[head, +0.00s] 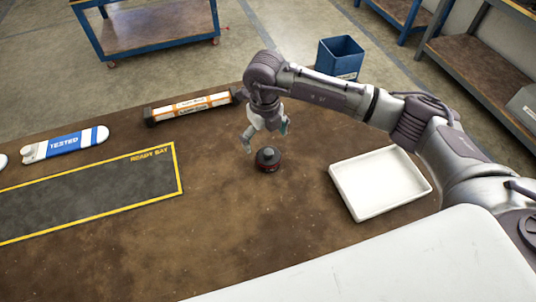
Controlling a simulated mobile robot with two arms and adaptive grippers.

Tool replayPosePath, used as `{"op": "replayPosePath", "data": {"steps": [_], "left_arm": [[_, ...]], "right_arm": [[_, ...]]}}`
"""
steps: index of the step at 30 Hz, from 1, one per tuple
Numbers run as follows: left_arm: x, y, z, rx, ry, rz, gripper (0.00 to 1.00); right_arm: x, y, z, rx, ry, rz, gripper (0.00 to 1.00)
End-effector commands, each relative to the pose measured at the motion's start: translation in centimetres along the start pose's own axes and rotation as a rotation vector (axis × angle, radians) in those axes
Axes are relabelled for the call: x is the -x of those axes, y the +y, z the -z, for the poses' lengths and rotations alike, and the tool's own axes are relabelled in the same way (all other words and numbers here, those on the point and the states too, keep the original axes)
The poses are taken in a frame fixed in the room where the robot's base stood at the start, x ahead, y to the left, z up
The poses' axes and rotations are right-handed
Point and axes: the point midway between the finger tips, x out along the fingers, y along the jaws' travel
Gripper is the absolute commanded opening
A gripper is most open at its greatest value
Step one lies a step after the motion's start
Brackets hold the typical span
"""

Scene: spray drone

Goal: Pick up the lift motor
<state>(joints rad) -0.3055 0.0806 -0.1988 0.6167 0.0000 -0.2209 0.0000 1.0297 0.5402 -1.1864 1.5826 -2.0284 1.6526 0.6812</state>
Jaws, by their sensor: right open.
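The lift motor (268,159) is a small, dark, round motor with a reddish band. It sits upright on the brown table (230,225), left of a white tray. My right gripper (262,140) points down just above and behind the motor, with its fingers spread apart and nothing between them. Whether a fingertip touches the motor is too small to tell. My left gripper is out of the picture.
A white tray (345,187) lies empty to the right. A yellow-edged dark mat (90,196), a blue-and-white "TESTED" piece (68,144) and an orange-and-white bar (192,106) lie to the left and back. A blue bin (339,58) stands behind.

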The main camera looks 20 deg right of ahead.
Motion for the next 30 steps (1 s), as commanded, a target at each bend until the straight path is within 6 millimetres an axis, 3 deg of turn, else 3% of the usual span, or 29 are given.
{"op": "replayPosePath", "data": {"steps": [6,11,15,19,28,30], "left_arm": [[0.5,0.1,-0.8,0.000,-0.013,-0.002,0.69],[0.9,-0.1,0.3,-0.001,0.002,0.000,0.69],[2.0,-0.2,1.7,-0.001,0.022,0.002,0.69],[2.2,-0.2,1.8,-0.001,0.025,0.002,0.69],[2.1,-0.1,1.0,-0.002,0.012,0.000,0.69],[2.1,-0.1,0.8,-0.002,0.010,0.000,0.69]], "right_arm": [[-2.8,0.0,0.0,-0.001,0.000,0.000,1.00],[-3.8,-0.1,0.2,0.000,0.002,0.000,1.00],[-5.8,-0.6,0.6,-0.002,0.005,0.000,1.00],[-7.7,-0.6,0.5,-0.001,0.001,-0.001,1.00],[-8.4,-0.7,0.4,0.000,-0.001,0.000,1.00],[-8.4,-0.7,0.4,0.000,-0.001,0.000,0.92]]}}
